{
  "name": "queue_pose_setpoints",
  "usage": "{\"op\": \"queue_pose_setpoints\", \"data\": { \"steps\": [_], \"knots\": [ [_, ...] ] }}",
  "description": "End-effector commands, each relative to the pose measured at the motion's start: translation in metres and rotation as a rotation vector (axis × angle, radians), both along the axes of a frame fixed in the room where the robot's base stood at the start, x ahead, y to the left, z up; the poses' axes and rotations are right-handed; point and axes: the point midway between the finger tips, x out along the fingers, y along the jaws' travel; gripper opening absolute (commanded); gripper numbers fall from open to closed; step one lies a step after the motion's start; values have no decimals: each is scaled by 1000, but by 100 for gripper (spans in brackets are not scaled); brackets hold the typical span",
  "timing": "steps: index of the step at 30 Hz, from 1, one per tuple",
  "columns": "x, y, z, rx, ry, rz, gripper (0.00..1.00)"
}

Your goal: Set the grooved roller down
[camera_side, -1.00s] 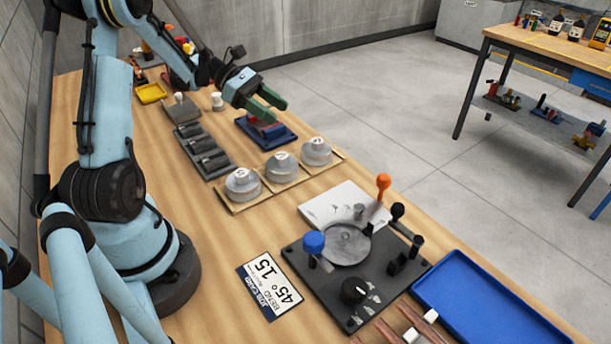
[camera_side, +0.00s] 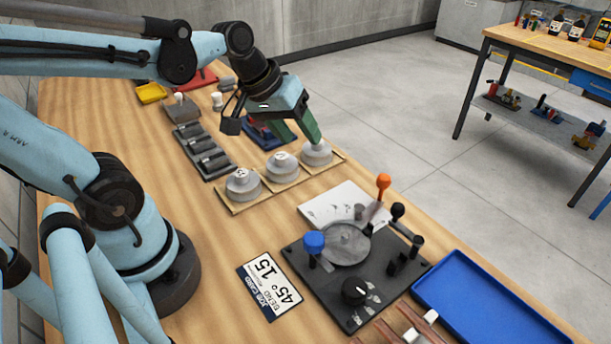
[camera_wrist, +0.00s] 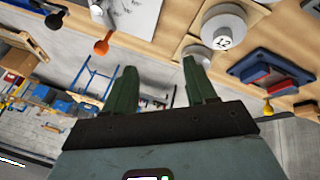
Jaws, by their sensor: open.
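Three grey rollers stand in a row on a wooden board (camera_side: 232,208): a near one (camera_side: 243,187), a middle one (camera_side: 282,169) and a far one (camera_side: 317,155). My gripper (camera_side: 302,141) is open and empty, with its green fingers beside and above the far roller; whether they touch it is unclear. In the wrist view my gripper (camera_wrist: 159,67) also shows empty. Grooves are too small to make out.
A black bender (camera_side: 318,289) with a grey disc, a blue knob and an orange-tipped lever stands nearer. A blue tray (camera_side: 480,300) lies right of it. A blue-and-red vise (camera_side: 262,130) sits behind my gripper, partly hidden. A job card (camera_side: 270,286) lies in front.

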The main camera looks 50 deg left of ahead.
Motion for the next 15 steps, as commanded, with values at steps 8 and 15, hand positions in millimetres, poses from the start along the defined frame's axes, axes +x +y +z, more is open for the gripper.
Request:
{"op": "queue_pose_setpoints", "data": {
  "steps": [8, 15],
  "knots": [
    [-20, -18, 1, 317, -150, -351, 56],
    [-21, -19, 1, 365, -172, -399, 56]
  ]
}}
